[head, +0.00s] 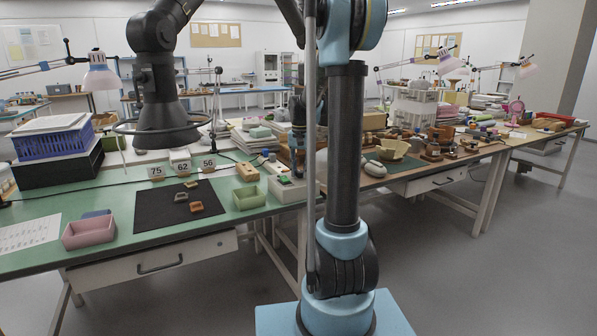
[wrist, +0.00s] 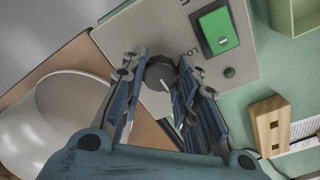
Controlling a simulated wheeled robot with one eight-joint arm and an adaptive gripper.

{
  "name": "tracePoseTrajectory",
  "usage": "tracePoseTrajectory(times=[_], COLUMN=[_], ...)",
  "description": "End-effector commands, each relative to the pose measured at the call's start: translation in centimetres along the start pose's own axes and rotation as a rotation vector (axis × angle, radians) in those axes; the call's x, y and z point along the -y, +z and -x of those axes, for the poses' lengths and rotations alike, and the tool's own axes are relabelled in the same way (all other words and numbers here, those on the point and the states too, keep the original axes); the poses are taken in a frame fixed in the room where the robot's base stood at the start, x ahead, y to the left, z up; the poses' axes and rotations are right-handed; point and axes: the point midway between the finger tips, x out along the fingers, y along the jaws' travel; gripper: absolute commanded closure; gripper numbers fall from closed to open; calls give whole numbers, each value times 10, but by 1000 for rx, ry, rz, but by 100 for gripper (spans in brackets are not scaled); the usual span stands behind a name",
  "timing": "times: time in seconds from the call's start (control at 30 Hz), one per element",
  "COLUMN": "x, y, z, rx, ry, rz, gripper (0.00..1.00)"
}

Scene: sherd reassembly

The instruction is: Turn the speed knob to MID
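The speed knob (wrist: 160,72) is a dark grey round knob on a pale control panel (wrist: 150,30). A green rectangular switch (wrist: 217,29) is beside it, and the word LOW is partly readable near the knob. My gripper (wrist: 161,62) has one finger on each side of the knob. Whether the fingers touch it is not clear. The MID mark is not visible. In the head view the pale control box (head: 288,192) stands at the bench's right end, with my gripper (head: 298,168) above it, partly hidden by my arm.
A wooden block with holes (wrist: 268,125) and a pale green tray (wrist: 296,14) lie right of the panel. A white round bowl-like form (wrist: 70,115) is close on the left. A green box (head: 249,197) and a black mat (head: 180,207) lie left of the control box.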

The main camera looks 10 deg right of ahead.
Motion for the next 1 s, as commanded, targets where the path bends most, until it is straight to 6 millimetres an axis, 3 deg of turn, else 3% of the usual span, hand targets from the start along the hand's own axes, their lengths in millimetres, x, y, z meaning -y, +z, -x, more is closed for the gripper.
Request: tracePoseTrajectory(times=[0.53, 0.57, 0.63, 1.0], x=[0, 0, 0, 1], y=[0, 0, 1, 1], z=[0, 0, 0, 1], rx=[0, 0, 0, 0], ry=[1, 1, 1, 1], rz=[-55, -55, -55, -54], gripper=[96, 70, 54, 51])
